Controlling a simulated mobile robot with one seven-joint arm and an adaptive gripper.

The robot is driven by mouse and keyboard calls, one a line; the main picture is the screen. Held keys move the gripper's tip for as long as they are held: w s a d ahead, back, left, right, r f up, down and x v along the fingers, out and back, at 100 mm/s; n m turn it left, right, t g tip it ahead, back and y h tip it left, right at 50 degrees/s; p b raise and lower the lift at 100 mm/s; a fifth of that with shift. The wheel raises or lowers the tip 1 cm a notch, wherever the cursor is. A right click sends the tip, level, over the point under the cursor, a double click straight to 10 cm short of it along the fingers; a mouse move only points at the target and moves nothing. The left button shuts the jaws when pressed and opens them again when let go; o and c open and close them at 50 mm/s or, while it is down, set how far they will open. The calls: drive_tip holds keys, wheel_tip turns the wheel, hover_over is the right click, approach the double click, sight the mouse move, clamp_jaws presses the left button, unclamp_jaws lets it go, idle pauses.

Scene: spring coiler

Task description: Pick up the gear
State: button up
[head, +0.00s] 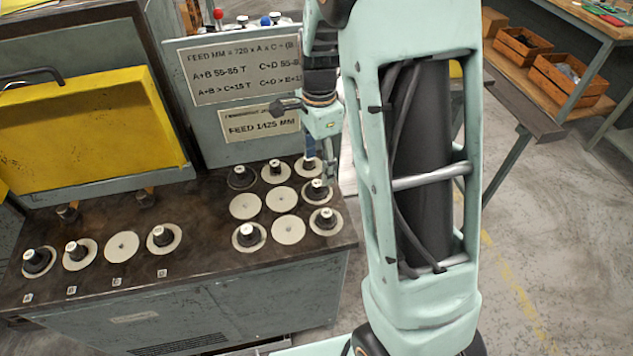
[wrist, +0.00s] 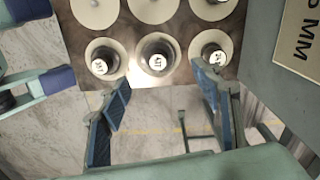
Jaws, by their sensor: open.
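Several dark gears with pale-topped hubs stand on round pale discs on the dark bench top; which one the task means cannot be told. One gear (head: 317,190) stands in the middle of the column along the bench's right edge. In the wrist view this gear (wrist: 157,62) lies ahead of the gap between my fingers. Beside it are a nearer gear (head: 326,217) and a farther gear (head: 309,164). My gripper (wrist: 160,98) is open and empty, apart from the gears. In the head view my gripper (head: 324,162) hangs over the bench's back right, its fingers partly hidden.
Empty pale discs (head: 281,199) lie left of that column. A front-left row holds more gears (head: 163,237). An upright sign panel (head: 232,75) stands behind the discs, close to my gripper. A yellow guard (head: 80,120) is at the back left. Floor lies right of the bench.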

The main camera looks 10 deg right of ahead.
sight(317, 183)
drive_tip(key=f, duration=0.7)
drive_tip(key=shift+s+a+f, duration=0.1)
drive_tip(key=shift+s+a, duration=0.05)
drive_tip(key=shift+a, duration=0.1)
drive_tip(key=c, duration=1.5)
wheel_tip(317, 183, up, 2)
drive_tip(key=shift+p, duration=0.8)
drive_tip(key=shift+s+r+p, duration=1.8)
drive_tip(key=shift+s+r, duration=0.05)
drive_tip(key=shift+s, duration=0.5)
drive_tip(key=shift+s+r+p, duration=1.85)
drive_tip(key=shift+s, duration=0.5)
drive_tip(key=shift+s+r+p, duration=1.8)
drive_tip(key=shift+s+r, duration=0.05)
drive_tip(key=shift+s, duration=0.5)
drive_tip(key=shift+w, duration=0.1)
